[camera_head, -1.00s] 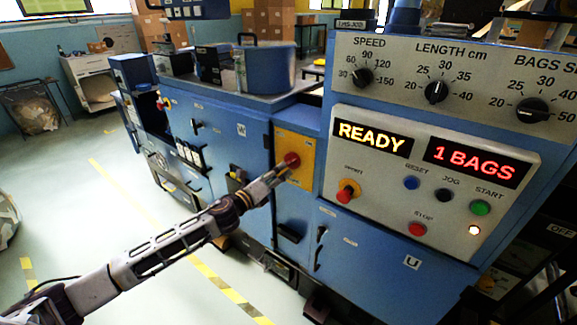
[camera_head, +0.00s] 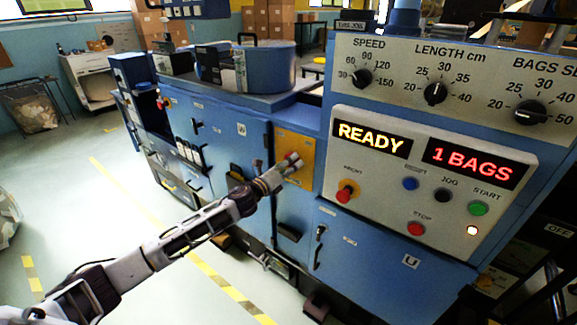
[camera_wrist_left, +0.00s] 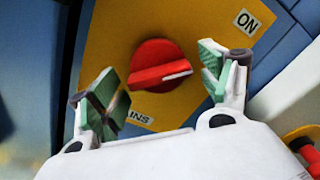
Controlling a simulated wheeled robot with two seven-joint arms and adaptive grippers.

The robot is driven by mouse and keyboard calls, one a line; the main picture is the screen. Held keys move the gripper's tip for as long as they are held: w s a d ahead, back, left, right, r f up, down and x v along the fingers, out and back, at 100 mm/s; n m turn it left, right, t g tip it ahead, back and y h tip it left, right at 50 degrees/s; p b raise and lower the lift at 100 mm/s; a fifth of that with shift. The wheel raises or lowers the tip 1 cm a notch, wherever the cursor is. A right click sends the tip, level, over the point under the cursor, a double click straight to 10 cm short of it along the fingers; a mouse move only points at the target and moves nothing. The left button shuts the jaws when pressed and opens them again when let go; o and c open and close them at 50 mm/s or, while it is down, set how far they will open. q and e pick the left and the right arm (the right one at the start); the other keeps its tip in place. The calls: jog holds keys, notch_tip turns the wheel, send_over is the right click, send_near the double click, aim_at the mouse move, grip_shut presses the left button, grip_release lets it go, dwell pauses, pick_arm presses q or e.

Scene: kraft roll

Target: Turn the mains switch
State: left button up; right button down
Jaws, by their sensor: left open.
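The mains switch is a round red knob (camera_wrist_left: 150,58) with a raised red grip bar and a white mark, on a yellow plate (camera_wrist_left: 120,25). The lettering below the knob is partly hidden by my gripper. My left gripper (camera_wrist_left: 163,78) is open, with its green-padded fingers on either side of the knob and no clear contact. In the head view the left gripper (camera_head: 290,164) is in front of the yellow plate (camera_head: 307,146) and largely covers the knob. My right gripper is not seen.
A control panel (camera_head: 440,150) with READY and 1 BAGS displays, knobs and buttons stands right of the plate. A red knob (camera_head: 345,192) sits on its left side. Blue cabinet doors (camera_head: 230,150) lie to the left. The floor at left is mostly clear.

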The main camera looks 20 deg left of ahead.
pick_arm(q)
jog(key=shift+w+d, duration=0.1)
jog(key=shift+w, duration=0.05)
jog(key=c, duration=1)
